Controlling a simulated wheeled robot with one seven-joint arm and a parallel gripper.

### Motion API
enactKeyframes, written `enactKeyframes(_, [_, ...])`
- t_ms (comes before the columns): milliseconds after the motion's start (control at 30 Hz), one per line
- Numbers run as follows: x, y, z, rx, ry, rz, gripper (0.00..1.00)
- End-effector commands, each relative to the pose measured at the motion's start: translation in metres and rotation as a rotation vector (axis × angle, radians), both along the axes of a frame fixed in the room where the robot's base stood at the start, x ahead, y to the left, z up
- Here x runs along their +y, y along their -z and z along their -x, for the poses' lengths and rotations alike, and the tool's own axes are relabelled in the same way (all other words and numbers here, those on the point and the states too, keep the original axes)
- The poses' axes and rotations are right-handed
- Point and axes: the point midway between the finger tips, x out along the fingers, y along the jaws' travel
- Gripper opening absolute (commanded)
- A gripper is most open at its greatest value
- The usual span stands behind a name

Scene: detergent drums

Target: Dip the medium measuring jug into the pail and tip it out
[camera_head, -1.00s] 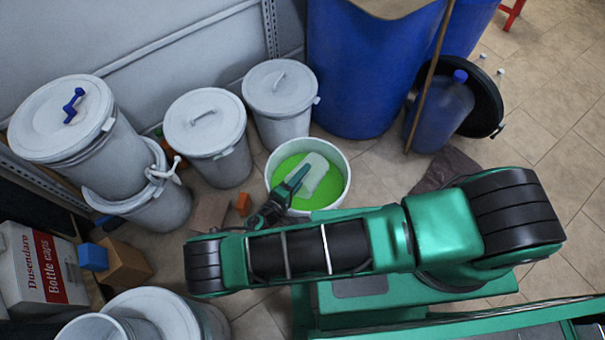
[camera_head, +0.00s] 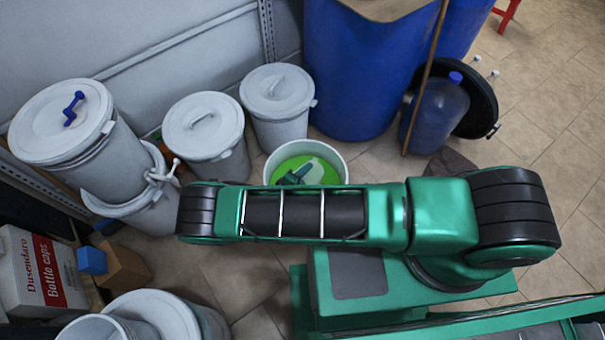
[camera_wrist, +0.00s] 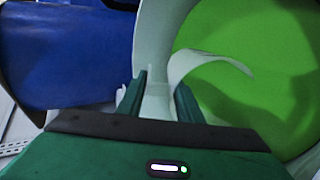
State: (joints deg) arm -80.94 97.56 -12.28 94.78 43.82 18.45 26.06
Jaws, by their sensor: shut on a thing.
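The white pail (camera_head: 343,160) stands on the floor, holding bright green liquid (camera_head: 325,172). Its pale wall (camera_wrist: 155,45) and green liquid (camera_wrist: 230,90) fill the right of the wrist view. My gripper (camera_head: 297,174) reaches inside the pail's mouth. In the wrist view, my gripper's fingers (camera_wrist: 160,97) are shut on the pale measuring jug (camera_wrist: 200,62), whose curved rim shows against the green. In the head view only a little of the jug (camera_head: 317,166) shows, low in the pail. Its depth in the liquid is unclear. My arm hides the pail's front.
Grey lidded bins (camera_head: 205,128) and (camera_head: 278,100) stand behind and left of the pail. A large blue drum (camera_head: 360,80) is behind it. A blue bottle (camera_head: 437,115) and a leaning wooden stick (camera_head: 425,80) are to the right. A stacked bin (camera_head: 65,120) stands far left.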

Motion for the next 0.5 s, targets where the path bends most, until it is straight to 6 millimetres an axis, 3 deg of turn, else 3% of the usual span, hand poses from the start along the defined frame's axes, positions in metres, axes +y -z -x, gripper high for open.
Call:
enactKeyframes(33, [-0.01, 0.013, 0.007, 0.045, 0.007, -0.007, 0.0])
enactKeyframes(500, [-0.021, 0.012, -0.001, 0.171, 0.0, -0.123, 0.0])
